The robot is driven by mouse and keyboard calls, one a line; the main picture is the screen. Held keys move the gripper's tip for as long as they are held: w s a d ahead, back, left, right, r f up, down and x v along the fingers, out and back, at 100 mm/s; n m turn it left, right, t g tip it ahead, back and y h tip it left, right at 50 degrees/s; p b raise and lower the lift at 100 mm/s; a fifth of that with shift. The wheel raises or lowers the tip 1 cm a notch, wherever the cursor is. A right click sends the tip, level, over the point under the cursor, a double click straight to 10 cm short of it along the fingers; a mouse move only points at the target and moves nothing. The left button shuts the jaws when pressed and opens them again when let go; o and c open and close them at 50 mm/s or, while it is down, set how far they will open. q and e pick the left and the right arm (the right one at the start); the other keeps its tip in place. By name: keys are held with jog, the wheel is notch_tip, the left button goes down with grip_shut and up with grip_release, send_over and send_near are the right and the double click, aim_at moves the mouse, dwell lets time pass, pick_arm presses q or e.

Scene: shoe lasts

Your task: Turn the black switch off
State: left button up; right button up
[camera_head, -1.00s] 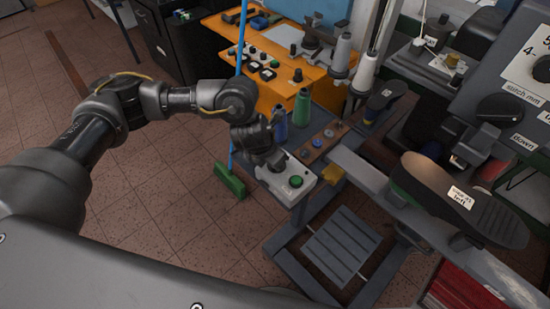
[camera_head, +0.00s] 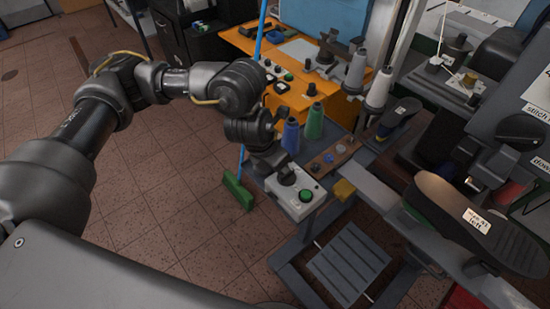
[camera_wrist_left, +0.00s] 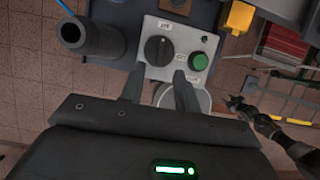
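The switch box is a pale grey box (camera_head: 293,204) with a black rotary switch (camera_head: 287,179) and a round green button (camera_head: 306,196). In the left wrist view the black switch (camera_wrist_left: 158,50) has a ridged grip standing roughly upright in the picture; the green button (camera_wrist_left: 199,61) is to its right. My left gripper (camera_wrist_left: 159,88) is open and empty, its two fingers apart, pointing at the box face just below the switch in that view. In the head view my left gripper (camera_head: 275,166) hangs over the box, partly hiding it. The small labels are unreadable.
Blue (camera_head: 291,136) and green (camera_head: 314,121) thread spools stand behind the box. A yellow block (camera_head: 344,190) sits right of it. A green broom (camera_head: 238,192) stands on the floor at left. A dark jointed shape (camera_wrist_left: 272,128), possibly my right arm, shows in the wrist view.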

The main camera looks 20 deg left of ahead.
pick_arm(q)
jog(key=shift+v, duration=1.45)
jog(key=shift+f, duration=0.1)
